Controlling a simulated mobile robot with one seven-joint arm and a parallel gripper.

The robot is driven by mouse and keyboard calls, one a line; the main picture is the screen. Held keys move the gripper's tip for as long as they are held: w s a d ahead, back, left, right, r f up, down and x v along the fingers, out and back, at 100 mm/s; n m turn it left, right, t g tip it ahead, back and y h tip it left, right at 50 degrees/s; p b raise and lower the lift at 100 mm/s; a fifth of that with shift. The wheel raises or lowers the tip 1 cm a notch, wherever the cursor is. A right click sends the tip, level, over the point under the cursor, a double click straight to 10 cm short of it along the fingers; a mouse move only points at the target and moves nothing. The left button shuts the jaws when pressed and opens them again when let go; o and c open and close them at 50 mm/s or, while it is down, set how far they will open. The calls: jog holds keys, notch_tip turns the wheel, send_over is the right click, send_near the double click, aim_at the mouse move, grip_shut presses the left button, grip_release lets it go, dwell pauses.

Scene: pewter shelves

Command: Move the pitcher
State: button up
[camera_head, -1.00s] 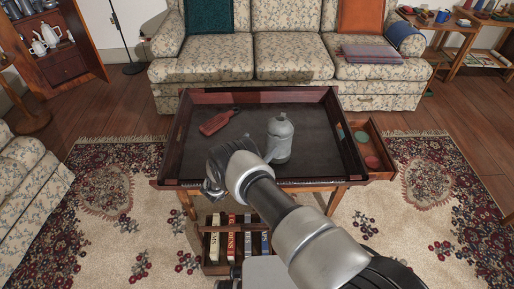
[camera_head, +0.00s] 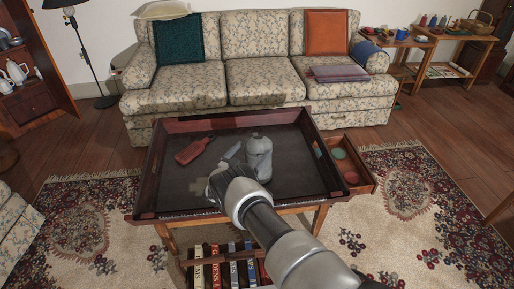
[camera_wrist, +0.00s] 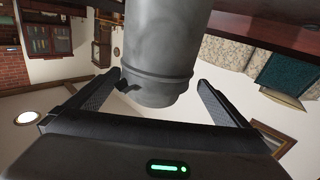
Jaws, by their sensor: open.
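A grey metal pitcher (camera_head: 259,156) with a narrow neck stands upright in the dark tray-topped table (camera_head: 172,126), right of its middle. In the wrist view the pitcher (camera_wrist: 152,62) shows as a large grey body, with the room appearing upside down. My gripper (camera_wrist: 163,84) is open, with one finger to each side of the pitcher's picture. Whether either finger touches it I cannot tell. In the head view my gripper (camera_head: 222,176) is just left of the pitcher, over the tray, and my wrist covers part of its lower side.
A red flat object (camera_head: 195,149) lies left of the pitcher. The tray's raised rim surrounds both. An open side drawer (camera_head: 356,178) juts out right. Books (camera_head: 233,265) sit below the table. A floral sofa (camera_head: 255,80) stands behind.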

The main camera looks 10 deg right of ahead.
jog(key=shift+b+x, duration=0.75)
jog(key=shift+x, duration=1.9)
jog(key=shift+c, duration=0.3)
jog(key=shift+f, duration=0.1)
jog(key=c, duration=1.8)
